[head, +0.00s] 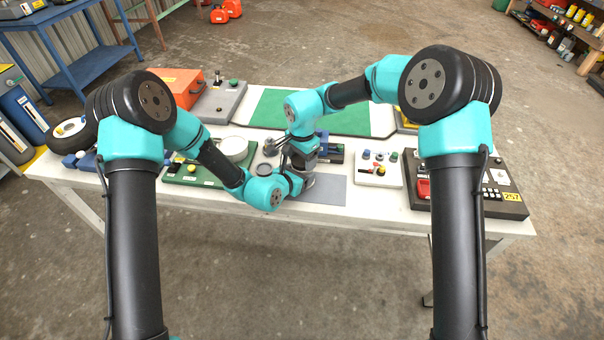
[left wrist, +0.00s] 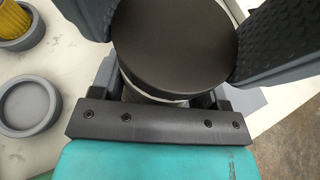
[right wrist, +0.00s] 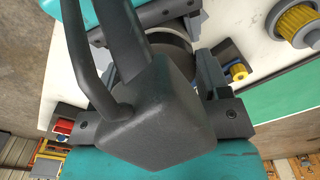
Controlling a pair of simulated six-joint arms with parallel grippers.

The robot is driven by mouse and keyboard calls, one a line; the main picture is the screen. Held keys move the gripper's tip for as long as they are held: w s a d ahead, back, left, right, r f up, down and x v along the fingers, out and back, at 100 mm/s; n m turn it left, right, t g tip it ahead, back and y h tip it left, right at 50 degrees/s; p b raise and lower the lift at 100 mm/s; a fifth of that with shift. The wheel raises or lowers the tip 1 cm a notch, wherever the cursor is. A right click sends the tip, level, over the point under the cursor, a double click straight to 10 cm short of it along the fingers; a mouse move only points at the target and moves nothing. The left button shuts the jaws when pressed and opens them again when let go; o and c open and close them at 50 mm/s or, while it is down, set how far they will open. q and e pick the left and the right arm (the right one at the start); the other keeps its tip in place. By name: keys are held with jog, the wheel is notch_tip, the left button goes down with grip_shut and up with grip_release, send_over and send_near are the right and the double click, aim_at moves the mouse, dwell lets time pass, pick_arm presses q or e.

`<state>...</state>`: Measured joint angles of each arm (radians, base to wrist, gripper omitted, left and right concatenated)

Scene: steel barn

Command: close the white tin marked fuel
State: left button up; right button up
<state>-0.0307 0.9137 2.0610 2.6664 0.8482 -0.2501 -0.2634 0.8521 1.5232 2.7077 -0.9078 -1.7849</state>
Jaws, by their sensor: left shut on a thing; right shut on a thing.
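The tin (left wrist: 150,97) shows in the left wrist view only as a pale band under a broad dark round lid (left wrist: 178,45); no marking is readable. In the head view both grippers meet above the grey mat (head: 330,190). My left gripper (head: 293,182) comes in low from the left and is shut on the tin's side. My right gripper (head: 305,163) points down from above and is shut at the lid. In the right wrist view a dark grey block (right wrist: 155,115) with bars hides most of the grip. Whether the lid is seated cannot be told.
A grey dish (left wrist: 28,105) and a yellow ribbed part (left wrist: 15,20) lie close by. A white control box (head: 377,170) and dark panel (head: 480,190) stand right.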

dwell(0.3)
jog(key=o, duration=1)
jog(key=shift+r, duration=2.3)
